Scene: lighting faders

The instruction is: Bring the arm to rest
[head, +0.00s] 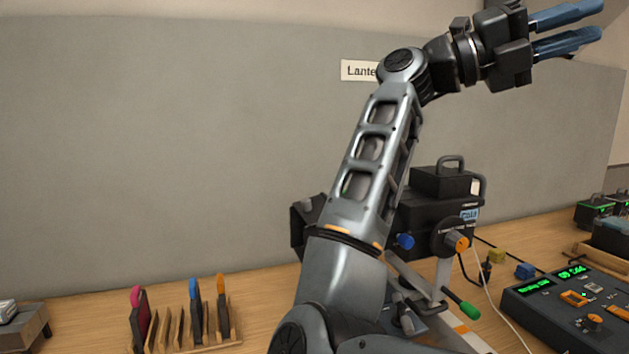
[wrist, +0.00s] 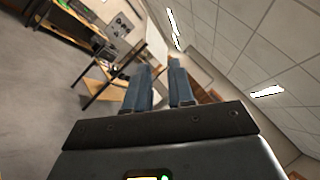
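My gripper (head: 568,30) is raised high at the top right of the head view, well above the bench and pointing right. Its two blue fingers are apart with nothing between them. In the wrist view the fingers (wrist: 160,88) also stand apart and empty, with the room and ceiling beyond them. My arm rises from the bottom middle of the head view and bends at the elbow toward the right.
A black lantern device (head: 425,212) stands behind my arm on the wooden bench. A control console (head: 570,305) is at right. A wooden rack (head: 190,343) with coloured-handled pieces is at lower left. A grey panel (head: 160,140) stands behind. Air around my gripper looks clear.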

